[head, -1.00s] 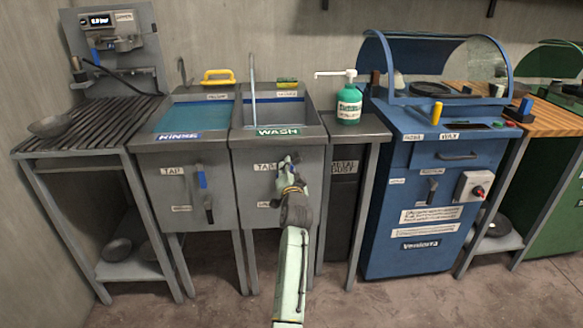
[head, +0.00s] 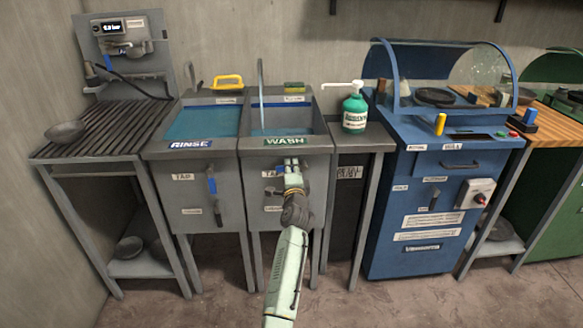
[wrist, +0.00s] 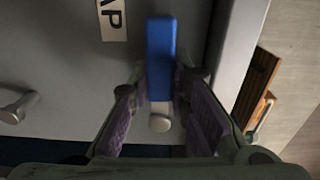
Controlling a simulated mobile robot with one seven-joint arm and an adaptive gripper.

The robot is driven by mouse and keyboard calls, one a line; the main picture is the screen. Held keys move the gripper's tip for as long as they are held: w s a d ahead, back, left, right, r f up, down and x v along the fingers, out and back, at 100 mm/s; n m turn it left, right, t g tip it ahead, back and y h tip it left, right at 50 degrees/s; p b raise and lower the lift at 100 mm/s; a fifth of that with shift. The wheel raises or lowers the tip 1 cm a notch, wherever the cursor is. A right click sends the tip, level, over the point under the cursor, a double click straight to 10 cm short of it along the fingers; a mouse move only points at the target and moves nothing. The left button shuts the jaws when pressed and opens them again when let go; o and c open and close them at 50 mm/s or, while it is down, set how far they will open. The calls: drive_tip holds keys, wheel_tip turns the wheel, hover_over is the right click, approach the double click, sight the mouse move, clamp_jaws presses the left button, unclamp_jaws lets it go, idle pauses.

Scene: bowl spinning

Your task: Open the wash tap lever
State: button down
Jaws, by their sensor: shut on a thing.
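The wash sink (head: 285,153) is a grey cabinet with a green "WASH" sign, right of the rinse sink. Its tap lever has a blue handle (wrist: 160,50), seen in the wrist view with a pale round end (wrist: 159,123) below it. My gripper (head: 292,168) is at the front of the wash cabinet and hides the lever in the head view. In the wrist view the purple-padded fingers of my gripper (wrist: 157,118) lie on both sides of the lever, shut on it. The exact finger contact is dim.
A green soap bottle (head: 355,112) stands on the narrow counter to the right. The blue machine (head: 415,210) is further right. Open floor lies in front.

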drive_tip(key=shift+r, duration=0.1)
idle(0.5)
drive_tip(key=c, duration=1.5)
unclamp_jaws()
drive_tip(key=shift+s, duration=0.1)
drive_tip(key=s, duration=1.2)
drive_tip(key=shift+w, duration=0.1)
